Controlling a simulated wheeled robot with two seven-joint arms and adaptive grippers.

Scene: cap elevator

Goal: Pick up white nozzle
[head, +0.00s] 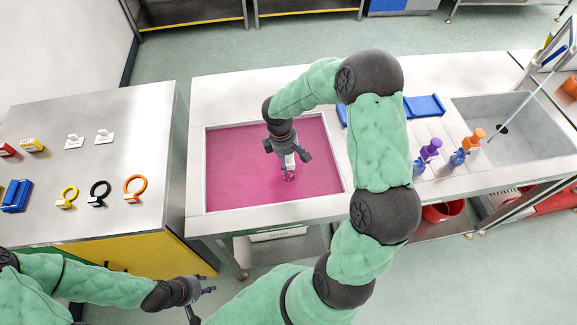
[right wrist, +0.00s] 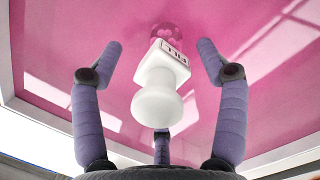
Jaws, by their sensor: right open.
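The white nozzle (right wrist: 160,85) has a rounded knob and a square block with dark lettering. It sits on a clear pink-tinted piece (right wrist: 176,38) over the pink surface. In the head view the nozzle (head: 288,161) shows just below my right gripper (head: 288,152). My right gripper (right wrist: 160,75) is open, its fingers spread around the nozzle with gaps on both sides. My left gripper (head: 203,302) is low in the head view, away from the nozzle, with its fingers apart and nothing between them.
The pink recessed panel (head: 230,185) is otherwise clear. Blue trays (head: 424,106), a purple-topped item (head: 431,149) and an orange-topped item (head: 473,138) stand to the right, before a sink (head: 540,125). The left table (head: 120,215) bears coloured rings and small tags.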

